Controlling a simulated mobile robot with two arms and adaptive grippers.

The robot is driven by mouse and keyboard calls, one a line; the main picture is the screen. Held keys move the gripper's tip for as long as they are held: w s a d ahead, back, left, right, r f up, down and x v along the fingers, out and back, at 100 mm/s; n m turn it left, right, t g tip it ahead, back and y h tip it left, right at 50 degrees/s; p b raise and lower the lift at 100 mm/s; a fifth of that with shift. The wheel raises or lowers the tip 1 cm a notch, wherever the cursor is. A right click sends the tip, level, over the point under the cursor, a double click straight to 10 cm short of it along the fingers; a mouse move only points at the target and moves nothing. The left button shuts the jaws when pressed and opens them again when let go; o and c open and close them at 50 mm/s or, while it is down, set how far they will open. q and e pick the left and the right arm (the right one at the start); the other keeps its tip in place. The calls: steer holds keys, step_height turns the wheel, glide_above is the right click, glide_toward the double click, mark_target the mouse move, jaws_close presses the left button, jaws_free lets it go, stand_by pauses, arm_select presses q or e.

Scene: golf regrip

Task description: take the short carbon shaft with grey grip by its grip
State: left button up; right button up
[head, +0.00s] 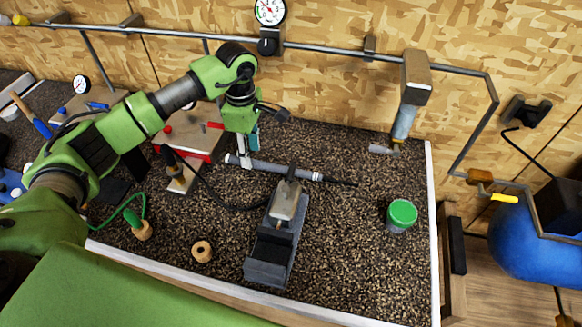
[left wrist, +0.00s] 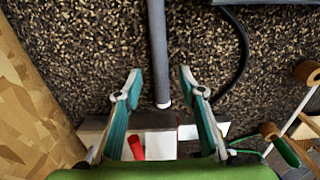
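The short carbon shaft with grey grip lies roughly left to right at the middle of the bench; its grey grip (head: 275,167) points left and its dark shaft (head: 340,182) right. It passes at the far end of a grey clamp (head: 285,205); I cannot tell whether the clamp holds it. My left gripper (head: 243,162) is at the grip's left end, pointing down. In the left wrist view my left gripper (left wrist: 160,78) is open, its fingers on either side of the grip (left wrist: 158,45) with gaps showing; the grip's pale end shows between them. My right gripper is out of view.
A red box (head: 190,138) stands behind and left of the gripper. A black cable (head: 225,203) curves in front of the grip. A green-lidded jar (head: 401,215) stands right and a wooden ring (head: 201,251) lies in front. The bench's right part is mostly clear.

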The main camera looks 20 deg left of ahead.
arm_select(q)
steer(key=shift+f+p, duration=0.35)
steer(key=shift+f, duration=1.2)
jaws_close()
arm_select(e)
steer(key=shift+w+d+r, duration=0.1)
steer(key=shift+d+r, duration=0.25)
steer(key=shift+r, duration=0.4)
arm_select(q)
step_height(320, 180, up, 9)
steer(key=b, duration=0.3)
steer(key=shift+r, duration=0.55)
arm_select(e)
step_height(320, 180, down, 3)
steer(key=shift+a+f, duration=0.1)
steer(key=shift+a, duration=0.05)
arm_select(q)
steer(key=shift+r, duration=0.1)
